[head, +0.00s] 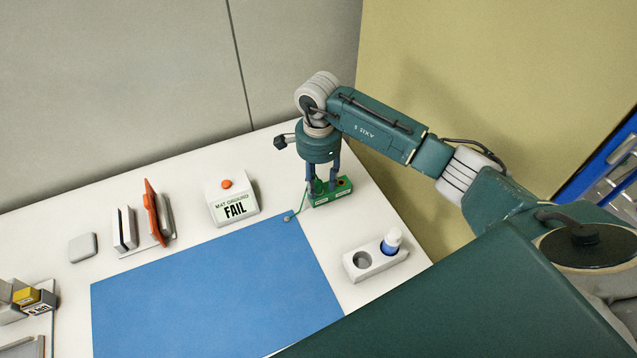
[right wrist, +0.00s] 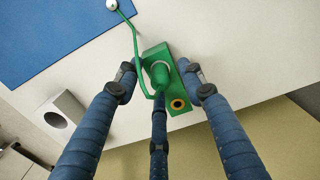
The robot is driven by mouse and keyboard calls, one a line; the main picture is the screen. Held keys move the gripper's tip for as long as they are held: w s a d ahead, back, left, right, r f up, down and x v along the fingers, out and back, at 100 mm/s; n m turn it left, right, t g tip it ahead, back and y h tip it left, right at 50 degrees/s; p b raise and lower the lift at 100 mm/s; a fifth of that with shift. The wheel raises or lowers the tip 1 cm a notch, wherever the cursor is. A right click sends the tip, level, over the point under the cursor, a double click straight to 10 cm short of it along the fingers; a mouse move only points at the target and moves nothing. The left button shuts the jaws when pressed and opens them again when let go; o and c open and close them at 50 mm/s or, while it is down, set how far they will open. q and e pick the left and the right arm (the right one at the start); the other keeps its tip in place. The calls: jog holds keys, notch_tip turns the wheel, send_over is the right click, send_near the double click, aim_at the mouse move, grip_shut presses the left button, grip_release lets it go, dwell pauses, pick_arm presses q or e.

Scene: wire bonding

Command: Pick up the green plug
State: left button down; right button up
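The green plug (right wrist: 160,74) stands in a small green block (right wrist: 181,72) on the white table. A green cord (right wrist: 134,40) runs from it to a stud at the blue mat's corner. In the head view the block (head: 334,195) sits just beyond that corner, and the plug is largely hidden by my fingers. My right gripper (head: 322,180) points down over the block. In the right wrist view its blue fingers (right wrist: 157,70) are spread around the plug, with gaps visible at its sides. It is open and holds nothing. My left gripper is not in view.
The blue mat (head: 205,290) covers the table's middle. A "MAT GROUND FAIL" box (head: 232,203) stands left of the block. A grey holder (head: 362,268) with a white-capped bottle (head: 391,241) stands nearer to me. The block's second socket (right wrist: 178,104) is empty. The table's right edge is close.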

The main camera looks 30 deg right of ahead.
jog(key=shift+w, duration=0.1)
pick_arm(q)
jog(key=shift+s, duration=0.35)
pick_arm(e)
grip_shut()
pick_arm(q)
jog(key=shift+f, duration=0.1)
pick_arm(e)
jog(key=shift+r, duration=0.1)
